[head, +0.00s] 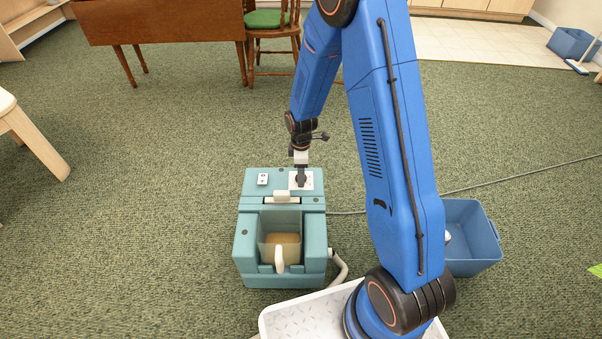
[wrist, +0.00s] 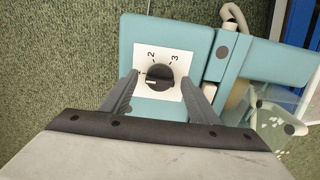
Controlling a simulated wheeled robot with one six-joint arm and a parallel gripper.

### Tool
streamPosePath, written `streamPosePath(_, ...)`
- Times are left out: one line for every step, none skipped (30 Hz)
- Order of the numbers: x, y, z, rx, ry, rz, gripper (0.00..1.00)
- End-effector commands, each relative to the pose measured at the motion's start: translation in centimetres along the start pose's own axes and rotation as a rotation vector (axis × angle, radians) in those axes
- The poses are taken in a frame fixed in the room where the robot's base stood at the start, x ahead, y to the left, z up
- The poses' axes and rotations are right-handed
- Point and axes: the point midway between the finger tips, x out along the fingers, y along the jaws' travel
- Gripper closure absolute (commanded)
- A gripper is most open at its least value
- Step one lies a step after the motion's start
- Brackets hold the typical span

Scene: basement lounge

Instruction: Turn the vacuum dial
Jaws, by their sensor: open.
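The vacuum (head: 245,245) is a teal box standing on the carpet, with a clear container of tan contents in its front. Its dial (wrist: 159,76) is a black round knob on a white plate marked 1, 2 and 3. The knob's white line points left, toward the 1, in the wrist view. In the head view the dial plate (head: 306,184) is partly covered by my gripper (head: 300,178), which reaches down over it. In the wrist view my gripper (wrist: 162,92) is open, with one finger on each side of the knob. I cannot tell whether the fingers touch it.
A hose (head: 340,268) and a cord (head: 540,174) run off the vacuum's right side. A blue bin (head: 474,262) stands to the right. A wooden table (head: 160,22) and chair are behind. Carpet left of the vacuum is clear.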

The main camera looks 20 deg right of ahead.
Motion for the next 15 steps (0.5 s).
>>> streamPosePath(-0.01, 0.0, 0.0, 0.0, 0.0, 0.0, 0.45)
streamPosePath(-0.02, 0.0, 0.0, 0.0, 0.0, 0.0, 0.45)
streamPosePath(-0.02, 0.01, 0.0, 0.0, 0.0, 0.0, 0.5)
streamPosePath(-0.02, 0.01, 0.0, 0.0, 0.0, 0.0, 0.57)
streamPosePath(-0.03, 0.01, 0.0, 0.0, 0.0, 0.0, 0.64)
streamPosePath(-0.03, 0.01, 0.0, 0.0, 0.0, 0.0, 0.74)
streamPosePath(-0.03, 0.01, 0.0, 0.0, 0.0, 0.0, 0.81)
streamPosePath(-0.03, 0.01, 0.0, 0.0, 0.0, 0.0, 0.86)
streamPosePath(-0.04, 0.01, 0.0, 0.0, 0.0, 0.0, 0.86)
streamPosePath(-0.04, 0.01, 0.0, 0.0, 0.0, 0.0, 0.86)
streamPosePath(-0.04, 0.01, 0.0, 0.0, 0.0, 0.0, 0.86)
streamPosePath(-0.04, 0.01, -0.01, 0.001, 0.0, 0.0, 0.86)
streamPosePath(-0.04, 0.01, -0.01, 0.003, 0.0, 0.0, 0.86)
streamPosePath(-0.04, 0.01, -0.01, 0.006, 0.0, 0.0, 0.86)
streamPosePath(-0.04, 0.01, -0.01, 0.011, 0.0, 0.0, 0.86)
